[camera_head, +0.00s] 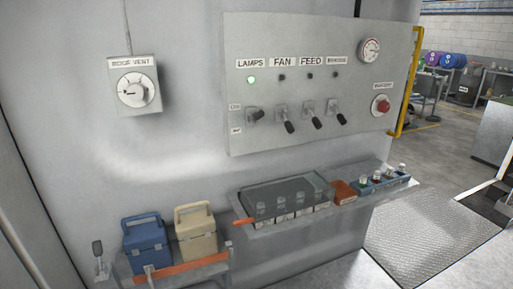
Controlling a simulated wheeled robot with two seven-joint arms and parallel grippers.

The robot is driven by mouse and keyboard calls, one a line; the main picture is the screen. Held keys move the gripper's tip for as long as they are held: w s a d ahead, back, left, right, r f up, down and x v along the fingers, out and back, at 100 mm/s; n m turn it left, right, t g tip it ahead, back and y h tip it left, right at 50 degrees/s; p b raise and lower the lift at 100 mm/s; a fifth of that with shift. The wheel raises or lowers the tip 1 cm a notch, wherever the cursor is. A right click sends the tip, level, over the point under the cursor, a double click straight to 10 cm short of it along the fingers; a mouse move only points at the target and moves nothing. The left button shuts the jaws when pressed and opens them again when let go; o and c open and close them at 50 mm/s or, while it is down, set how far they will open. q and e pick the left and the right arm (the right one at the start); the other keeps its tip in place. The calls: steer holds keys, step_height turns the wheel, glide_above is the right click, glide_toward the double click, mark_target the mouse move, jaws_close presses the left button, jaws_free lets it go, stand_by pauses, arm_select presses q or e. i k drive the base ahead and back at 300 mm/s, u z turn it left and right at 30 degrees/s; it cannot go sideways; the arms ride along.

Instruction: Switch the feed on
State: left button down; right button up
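A light grey control panel (350,75) on the wall carries a row of labelled switches. The FEED label (311,61) is third from the left. The small indicator below it (310,75) is dark. The feed lever (315,119) lies below that, with its black handle pointing down. The lamps lever (255,114) is raised, and the green lamp (251,79) above it is lit. The fan lever (287,123) and the rightmost lever (339,116) point down, with dark indicators. Neither of my grippers is in view.
A red push button (381,105) and a gauge (370,50) are at the panel's right. A shelf (270,229) with bottles juts out below. A vent dial (134,89) is at left, above blue (146,246) and cream (196,236) boxes. The space before the panel is clear.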

mark_target(316, 122)
steer(key=u, duration=0.15)
steer(key=k, duration=0.3)
steer(key=z, duration=0.75)
steer(key=i, duration=0.7)
steer(key=z, duration=0.6)
steer(key=i, duration=1.25)
steer(key=u, duration=0.75)
